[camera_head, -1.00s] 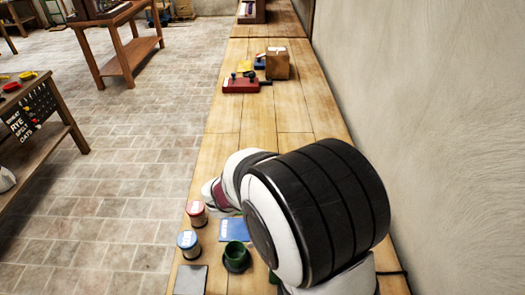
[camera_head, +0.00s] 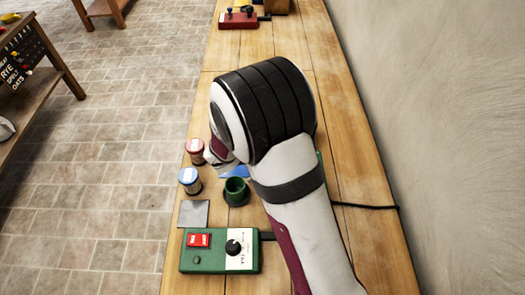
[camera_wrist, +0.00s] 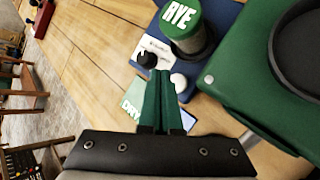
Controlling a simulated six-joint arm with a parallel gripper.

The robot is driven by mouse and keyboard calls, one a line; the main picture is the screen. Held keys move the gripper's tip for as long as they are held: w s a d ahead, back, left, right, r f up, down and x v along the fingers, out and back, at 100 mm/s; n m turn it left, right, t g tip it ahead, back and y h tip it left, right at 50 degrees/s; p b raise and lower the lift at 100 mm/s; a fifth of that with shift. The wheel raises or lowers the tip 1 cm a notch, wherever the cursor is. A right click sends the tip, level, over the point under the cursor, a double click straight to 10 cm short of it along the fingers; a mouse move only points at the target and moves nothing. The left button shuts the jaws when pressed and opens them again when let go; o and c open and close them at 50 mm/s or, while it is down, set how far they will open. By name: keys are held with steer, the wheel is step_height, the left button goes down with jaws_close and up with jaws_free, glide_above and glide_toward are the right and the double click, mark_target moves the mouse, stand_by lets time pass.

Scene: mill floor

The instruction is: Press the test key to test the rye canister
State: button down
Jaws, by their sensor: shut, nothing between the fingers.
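The rye canister (camera_wrist: 181,18), with a green lid marked RYE, stands on a blue surface (camera_wrist: 222,22) at the top of the wrist view. Beside it are a white label plate (camera_wrist: 155,44) with a black knob (camera_wrist: 147,59) and a small white round part (camera_wrist: 179,82). I cannot tell which part is the test key. My gripper (camera_wrist: 162,76) is shut and empty, its dark green fingers just below the knob and left of the white round part. I cannot tell whether they touch anything. In the head view my arm hides the fingertips and the rye canister.
A green box (camera_wrist: 245,82) with a black round top part is close on the right. The head view shows red-labelled (camera_head: 195,151) and blue-labelled (camera_head: 189,181) canisters, a green cup (camera_head: 236,191), a grey pad (camera_head: 193,214) and a green control box (camera_head: 220,262). A wall borders the bench right.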

steer(key=shift+f, duration=1.05)
steer(key=shift+f, duration=0.1)
stand_by(1.2)
steer(key=shift+f, duration=0.3)
steer(key=shift+f, duration=0.5)
stand_by(0.5)
steer(key=shift+r, duration=0.95)
steer(key=shift+r, duration=2.45)
